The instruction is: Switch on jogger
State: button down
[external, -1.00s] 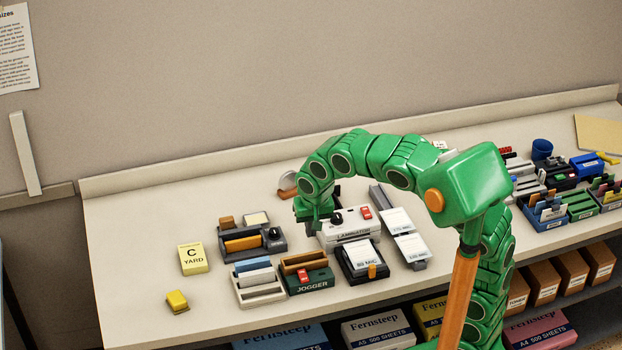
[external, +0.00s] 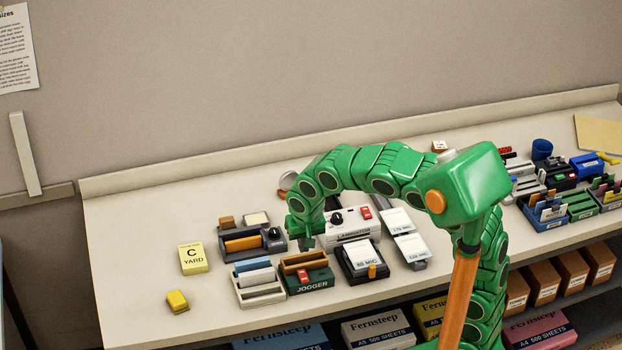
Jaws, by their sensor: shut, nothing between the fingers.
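The jogger (external: 318,279) is a dark green box with an orange-brown top and a white JOGGER label on its front. It stands on the counter left of the middle. A red switch (external: 303,277) shows on its front; I cannot tell its position. My gripper (external: 305,246) points down above and just behind the jogger, close to the left end of the white laminator (external: 352,232). It looks shut and empty. The fingertips are small here, and I see no contact with the jogger.
An 80 MIC tray (external: 362,262) stands right of the jogger, and a white rack (external: 259,285) with cards stands left. A dark tray with a black knob (external: 242,241) lies behind left. A yellow C YARD block (external: 193,258) is farther left.

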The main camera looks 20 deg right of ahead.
aim_at(301, 273)
jog(key=f, duration=0.3)
jog(key=w+f, duration=0.1)
jog(key=f, duration=0.5)
jog(key=shift+w+f, duration=0.25)
jog(key=shift+w, duration=0.1)
